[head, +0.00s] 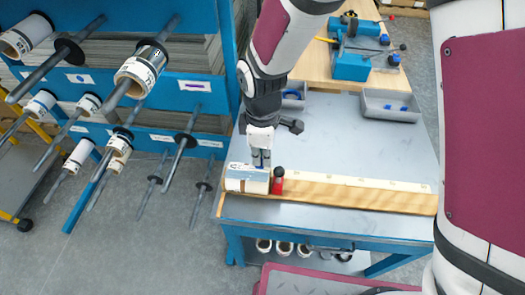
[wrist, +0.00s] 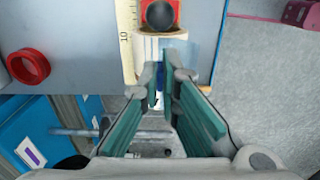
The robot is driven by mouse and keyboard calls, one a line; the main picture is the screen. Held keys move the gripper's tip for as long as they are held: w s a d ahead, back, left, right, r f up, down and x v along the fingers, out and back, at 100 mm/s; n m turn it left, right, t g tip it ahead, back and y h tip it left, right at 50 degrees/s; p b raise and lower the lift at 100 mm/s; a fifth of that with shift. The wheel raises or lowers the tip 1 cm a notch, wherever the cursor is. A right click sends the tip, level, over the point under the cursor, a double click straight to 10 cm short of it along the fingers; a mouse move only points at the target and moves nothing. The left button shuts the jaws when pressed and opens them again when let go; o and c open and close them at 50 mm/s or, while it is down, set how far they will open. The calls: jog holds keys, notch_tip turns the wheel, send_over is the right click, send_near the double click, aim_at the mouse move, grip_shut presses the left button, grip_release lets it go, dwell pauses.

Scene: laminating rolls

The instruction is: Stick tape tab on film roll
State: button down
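The film roll (head: 247,180) is white with a brown band and lies at the left end of the wooden board on the table. In the wrist view the roll (wrist: 146,50) shows pale film at its right side. My gripper (head: 261,163) points down right at the roll, its fingertips at the roll's upper side. In the wrist view my gripper (wrist: 163,88) has its fingertips close together with a small blue piece, apparently the tape tab (wrist: 161,78), between them. Whether the tab touches the roll cannot be told.
A red block with a black knob (head: 278,180) stands right beside the roll. A scale strip (wrist: 126,40) runs along the board. A red ring (wrist: 28,66) lies on the table. A rack with rolls on rods (head: 140,70) stands left. A grey tray (head: 390,105) sits at the back right.

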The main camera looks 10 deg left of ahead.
aim_at(262, 163)
jog(key=shift+f+b, duration=0.85)
jog(key=shift+f, duration=1.05)
jog(key=shift+f, duration=0.25)
jog(key=c, duration=1.7)
grip_release()
jog(key=shift+r, duration=0.1)
